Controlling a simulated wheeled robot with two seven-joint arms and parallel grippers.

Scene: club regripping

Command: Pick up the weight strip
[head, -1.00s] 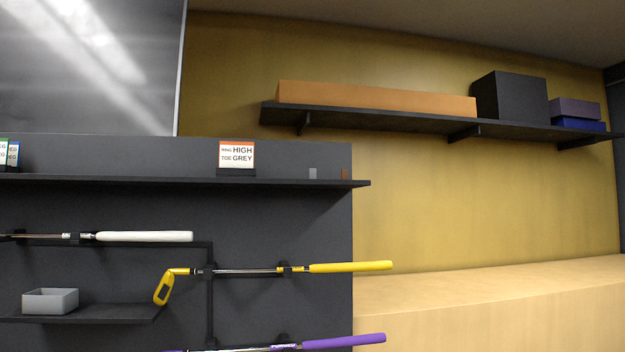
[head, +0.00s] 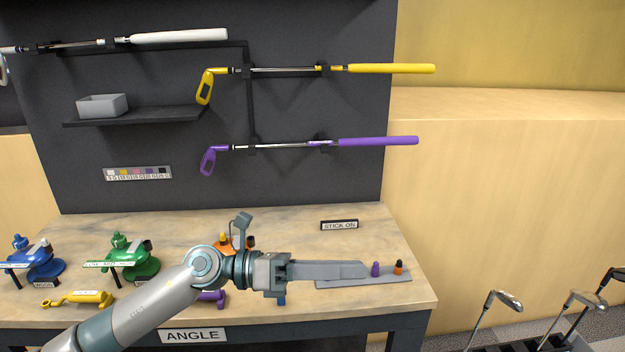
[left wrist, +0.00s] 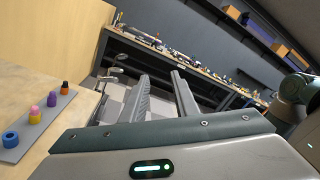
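My left gripper (head: 325,269) reaches in from the left over the workbench (head: 395,225), pointing right. In the left wrist view its two fingers (left wrist: 163,100) stand apart with nothing between them. A flat grey strip-shaped base (head: 392,279) lies on the bench just beyond and below the fingers. It carries a purple peg (head: 375,269) and an orange peg with a black top (head: 398,267). The left wrist view shows the base (left wrist: 42,130) at left, with a blue ring (left wrist: 10,139) too. I cannot tell whether this is the weight strip. My right gripper is out of view.
A "STICK ON" sign (head: 339,224) stands behind the gripper. Blue (head: 37,258) and green (head: 130,256) clamp-like fixtures stand at left. Clubs, including a yellow one (head: 390,69), hang on the dark panel. Club heads (head: 505,300) stand right of the bench. The bench's back right is clear.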

